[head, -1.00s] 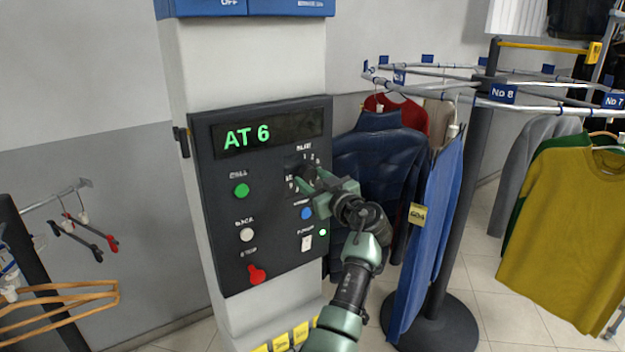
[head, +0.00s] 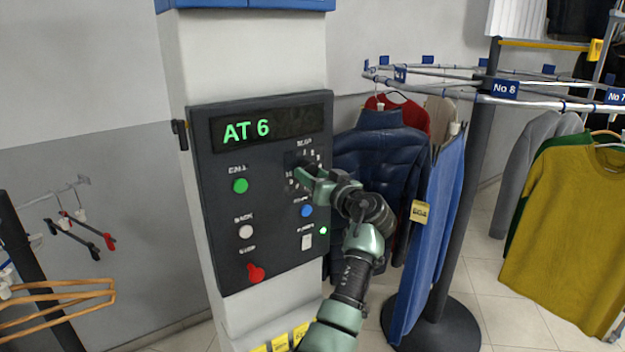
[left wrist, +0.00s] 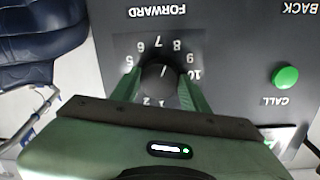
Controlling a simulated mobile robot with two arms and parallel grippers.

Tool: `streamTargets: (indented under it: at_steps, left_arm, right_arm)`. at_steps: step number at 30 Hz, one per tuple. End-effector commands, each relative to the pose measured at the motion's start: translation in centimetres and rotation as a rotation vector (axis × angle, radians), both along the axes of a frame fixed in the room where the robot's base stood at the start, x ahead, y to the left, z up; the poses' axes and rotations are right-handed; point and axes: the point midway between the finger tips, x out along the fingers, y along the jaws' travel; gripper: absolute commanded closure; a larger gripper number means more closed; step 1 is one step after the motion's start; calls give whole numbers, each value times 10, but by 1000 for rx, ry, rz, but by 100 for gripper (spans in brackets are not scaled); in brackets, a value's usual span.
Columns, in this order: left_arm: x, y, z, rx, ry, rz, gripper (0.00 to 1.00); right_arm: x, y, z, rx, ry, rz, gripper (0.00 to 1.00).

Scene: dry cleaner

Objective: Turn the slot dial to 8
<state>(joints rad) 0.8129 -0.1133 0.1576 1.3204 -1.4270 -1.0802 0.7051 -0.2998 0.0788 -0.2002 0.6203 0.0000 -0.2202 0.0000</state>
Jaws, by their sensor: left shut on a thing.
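The dark control panel (head: 270,225) on the pale column has a green-lit display (head: 247,130) reading "AT 6". The slot dial is at its upper right, mostly hidden by my left gripper (head: 305,180) in the head view. In the left wrist view, the black dial knob (left wrist: 157,74) sits between the two green fingers of my left gripper (left wrist: 160,90), which is shut on it. Upside-down numbers ring the knob. The knob's small white mark tilts up and slightly right, roughly toward the 8 (left wrist: 177,45); the exact number is hard to tell. My right gripper is not in view.
The panel also bears a green call button (head: 240,186), a white button (head: 246,232), a blue button (head: 307,211) and a red stop knob (head: 256,273). A blue garment (head: 430,240) on the rail hangs close to the right of my left arm.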

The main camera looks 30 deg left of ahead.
Motion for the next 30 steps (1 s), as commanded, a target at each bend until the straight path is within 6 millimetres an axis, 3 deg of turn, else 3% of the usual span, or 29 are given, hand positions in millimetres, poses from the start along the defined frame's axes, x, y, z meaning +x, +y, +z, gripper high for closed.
streamTargets:
  at_steps: [22,23,24,30]
  left_arm:
    - [0,-1,1,40,95,-2,95]
    - [0,-1,1,40,95,-2,46]
    - [0,-1,1,40,95,-2,35]
    - [0,0,1,40,95,-1,33]
  right_arm:
    - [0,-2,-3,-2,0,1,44]
    - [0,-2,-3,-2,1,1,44]
    - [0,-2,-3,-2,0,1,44]
    - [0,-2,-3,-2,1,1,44]
